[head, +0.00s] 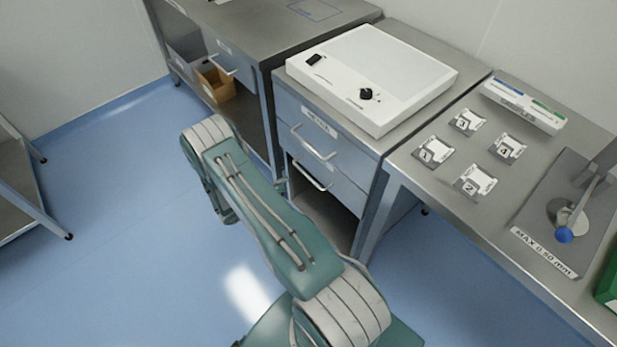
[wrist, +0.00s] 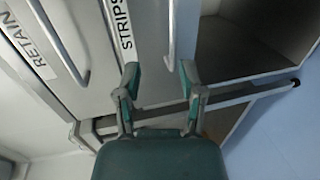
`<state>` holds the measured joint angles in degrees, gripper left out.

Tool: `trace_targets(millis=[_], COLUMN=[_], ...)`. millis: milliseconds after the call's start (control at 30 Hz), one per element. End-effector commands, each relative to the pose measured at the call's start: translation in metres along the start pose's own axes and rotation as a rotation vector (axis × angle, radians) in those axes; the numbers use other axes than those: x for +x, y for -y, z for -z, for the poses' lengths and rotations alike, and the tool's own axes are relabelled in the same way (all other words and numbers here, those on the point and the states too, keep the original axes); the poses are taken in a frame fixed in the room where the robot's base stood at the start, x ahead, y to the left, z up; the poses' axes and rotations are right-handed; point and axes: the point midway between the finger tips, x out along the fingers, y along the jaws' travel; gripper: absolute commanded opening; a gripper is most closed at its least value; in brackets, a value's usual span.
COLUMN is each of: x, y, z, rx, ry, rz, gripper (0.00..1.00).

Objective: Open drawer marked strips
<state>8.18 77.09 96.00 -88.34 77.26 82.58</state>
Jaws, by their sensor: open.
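In the wrist view the STRIPS drawer front (wrist: 108,60) is pale grey with a white label reading STRIPS and a bar handle (wrist: 171,40) beside it. My gripper (wrist: 159,74) is open and empty in front of it. The handle's near end shows between the two fingertips, with no visible contact. In the head view the lower drawer (head: 342,186) has its handle (head: 313,177) below the labelled upper drawer, and it looks shut. My arm hides most of my gripper there.
The RETAIN drawer (wrist: 28,62), with its own handle (wrist: 60,45), lies beside the STRIPS drawer in the wrist view. An open compartment (head: 322,215) is under the drawers. A bench with numbered cards (head: 475,181) stands right. Blue floor (head: 110,200) is clear at left.

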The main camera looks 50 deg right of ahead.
Motion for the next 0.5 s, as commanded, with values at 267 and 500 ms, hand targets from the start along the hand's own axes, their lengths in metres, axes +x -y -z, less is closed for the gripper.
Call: trace_targets(millis=[267,500], x=[0.016,0.056], y=[0.023,0.022], z=[-0.005,-0.005], rx=[-0.001,-0.001], ry=[-0.033,-0.028], rz=[-0.02,-0.019], gripper=[0.51,0.51])
